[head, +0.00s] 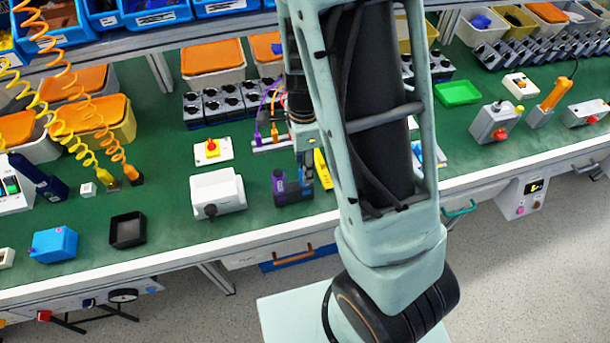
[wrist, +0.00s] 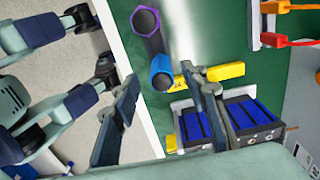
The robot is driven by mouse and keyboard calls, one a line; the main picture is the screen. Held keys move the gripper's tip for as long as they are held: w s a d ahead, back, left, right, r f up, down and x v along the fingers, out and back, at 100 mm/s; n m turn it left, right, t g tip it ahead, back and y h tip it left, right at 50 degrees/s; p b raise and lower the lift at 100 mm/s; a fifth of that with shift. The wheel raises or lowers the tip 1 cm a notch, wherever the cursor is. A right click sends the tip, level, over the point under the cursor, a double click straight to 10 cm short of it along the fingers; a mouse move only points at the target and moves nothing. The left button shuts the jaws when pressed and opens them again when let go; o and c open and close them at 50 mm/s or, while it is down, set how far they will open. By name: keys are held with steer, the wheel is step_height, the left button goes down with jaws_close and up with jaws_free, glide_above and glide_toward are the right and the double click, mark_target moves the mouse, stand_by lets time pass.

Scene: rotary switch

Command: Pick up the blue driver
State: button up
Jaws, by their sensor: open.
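The blue driver (wrist: 162,72) stands upright in a dark holder, seen nearly end-on in the wrist view. The dark holder (head: 293,197) sits near the bench's front edge. My gripper (wrist: 162,88) is open and empty. Its two fingers show on either side of the blue driver in the wrist view, apart from each other. Contact cannot be told. In the head view my arm and gripper mostly hide the blue driver.
A yellow tool (head: 322,170) lies just right of the holder. A white box with a dark knob (head: 218,194) stands to its left.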

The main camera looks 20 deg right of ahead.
step_height(320, 180, down, 4)
steer(key=shift+w+f, duration=0.1)
steer(key=shift+f, duration=0.1)
jaws_close()
stand_by(0.4)
